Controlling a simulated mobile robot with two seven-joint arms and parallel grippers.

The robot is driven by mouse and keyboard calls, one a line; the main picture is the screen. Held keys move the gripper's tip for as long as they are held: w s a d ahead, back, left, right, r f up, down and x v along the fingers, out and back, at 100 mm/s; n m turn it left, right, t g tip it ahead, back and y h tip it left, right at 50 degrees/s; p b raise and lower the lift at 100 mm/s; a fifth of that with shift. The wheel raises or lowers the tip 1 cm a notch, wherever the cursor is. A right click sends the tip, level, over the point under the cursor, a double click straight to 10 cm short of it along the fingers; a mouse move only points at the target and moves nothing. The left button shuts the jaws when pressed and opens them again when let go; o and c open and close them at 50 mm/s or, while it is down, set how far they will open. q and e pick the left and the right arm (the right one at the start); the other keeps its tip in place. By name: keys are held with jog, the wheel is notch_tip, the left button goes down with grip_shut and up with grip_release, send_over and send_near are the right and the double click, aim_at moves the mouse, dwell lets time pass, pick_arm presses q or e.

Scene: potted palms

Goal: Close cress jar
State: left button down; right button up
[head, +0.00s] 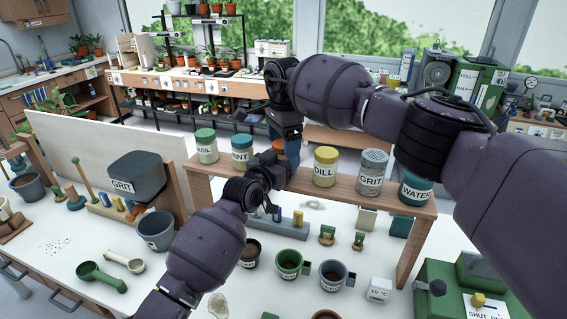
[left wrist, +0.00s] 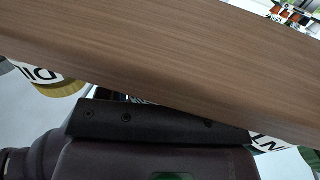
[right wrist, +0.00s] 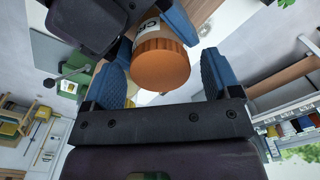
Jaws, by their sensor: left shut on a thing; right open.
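The cress jar (right wrist: 149,22) shows in the right wrist view as a pale jar with part of its label and an orange lid (right wrist: 162,64). The lid sits at the jar's top; how tightly it sits cannot be told. My right gripper (head: 287,140) points down over the jar, its blue fingers open on either side of the lid. My left gripper (head: 279,168) reaches in from the front and is shut on the jar's body; a blue finger of it shows beside the jar in the right wrist view. In the head view my grippers hide most of the jar.
The jar's row on the wooden shelf (head: 345,196) holds the basil (head: 206,150), mint (head: 242,152), dill (head: 325,168), grit (head: 371,175) and water (head: 415,192) jars. Below are pots and mugs. A board (left wrist: 170,55) fills much of the left wrist view.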

jog(key=c, duration=0.9)
jog(key=shift+m, duration=1.7)
jog(key=shift+c, duration=0.3)
jog(key=o, duration=1)
jog(key=shift+r, duration=0.1)
jog(key=shift+r, duration=2.2)
